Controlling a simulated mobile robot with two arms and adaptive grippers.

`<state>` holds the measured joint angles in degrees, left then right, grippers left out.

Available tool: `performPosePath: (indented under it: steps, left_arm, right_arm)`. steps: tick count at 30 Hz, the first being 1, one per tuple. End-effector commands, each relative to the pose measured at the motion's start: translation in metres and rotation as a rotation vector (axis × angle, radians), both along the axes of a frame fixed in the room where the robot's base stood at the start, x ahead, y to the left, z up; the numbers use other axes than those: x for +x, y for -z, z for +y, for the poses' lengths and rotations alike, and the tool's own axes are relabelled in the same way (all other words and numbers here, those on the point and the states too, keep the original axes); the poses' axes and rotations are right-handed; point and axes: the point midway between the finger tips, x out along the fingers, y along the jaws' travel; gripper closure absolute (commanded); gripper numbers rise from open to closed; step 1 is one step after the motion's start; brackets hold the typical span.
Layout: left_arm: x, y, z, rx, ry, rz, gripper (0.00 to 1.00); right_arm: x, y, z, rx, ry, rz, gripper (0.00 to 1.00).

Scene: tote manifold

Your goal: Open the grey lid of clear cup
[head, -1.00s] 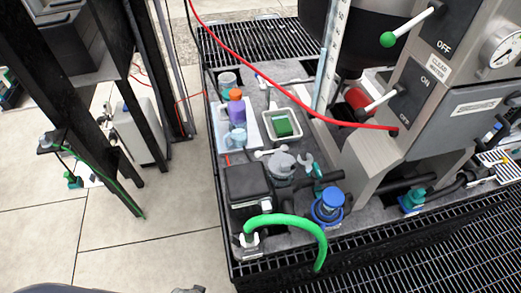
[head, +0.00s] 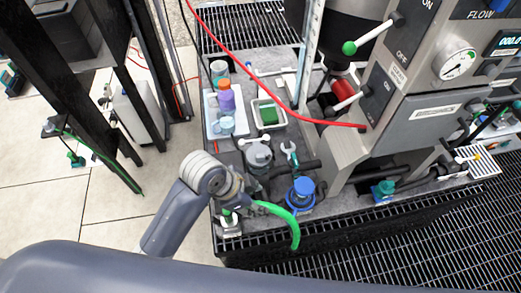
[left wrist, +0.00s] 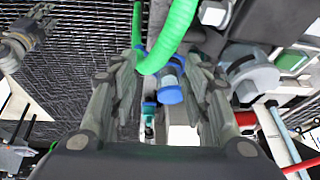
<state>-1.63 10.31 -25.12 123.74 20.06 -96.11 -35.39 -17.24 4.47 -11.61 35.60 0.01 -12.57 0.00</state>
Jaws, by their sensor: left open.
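A clear cup with a greyish top (head: 219,70) stands at the back left of the grey tray in the head view. A second clear, pale-blue cup (head: 226,124) stands in front of it. I cannot tell surely which is the task's cup. My left gripper (head: 238,203) is at the tray's front left corner, by the green hose, apart from both cups. In the left wrist view my left gripper (left wrist: 162,72) is open. The green hose and a blue-capped bottle show between its fingers, and neither looks gripped.
A purple bottle with an orange cap (head: 226,97) stands between the cups. A grey pot (head: 258,155), a wrench (head: 289,151), the blue-capped bottle (head: 302,192) and the green hose (head: 285,213) crowd the front. A red hose (head: 270,88) crosses above the tray; the machine (head: 405,110) stands right.

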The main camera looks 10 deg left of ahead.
Motion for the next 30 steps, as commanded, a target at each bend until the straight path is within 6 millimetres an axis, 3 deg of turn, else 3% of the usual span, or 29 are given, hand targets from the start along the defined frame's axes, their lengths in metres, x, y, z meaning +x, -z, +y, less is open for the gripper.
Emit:
performPosePath:
  steps: [6, 11, 15, 21, 27, 30]
  left_arm:
    - [0.04, -0.019, -0.038, 0.094, 0.504, -0.094, 0.57]
    - [0.068, -0.035, -0.046, 0.198, 0.872, -0.138, 0.57]
    - [0.094, -0.053, -0.038, 0.296, 1.159, -0.15, 0.57]
    - [0.127, -0.082, -0.017, 0.402, 1.453, -0.129, 0.57]
    - [0.143, -0.099, -0.002, 0.444, 1.585, -0.106, 0.57]
    - [0.144, -0.098, 0.0, 0.446, 1.605, -0.101, 0.57]
  right_arm:
    - [0.001, 0.0, -0.01, -0.012, 0.004, -0.001, 0.6]
    - [0.001, 0.0, -0.01, -0.011, 0.004, 0.0, 0.6]
    - [0.0, 0.0, -0.008, -0.01, 0.003, 0.0, 0.6]
    - [0.0, 0.001, -0.001, -0.001, 0.002, 0.001, 0.6]
    - [0.0, 0.0, 0.006, 0.007, 0.001, 0.002, 0.6]
    - [0.0, -0.001, 0.006, 0.006, 0.001, 0.001, 0.6]
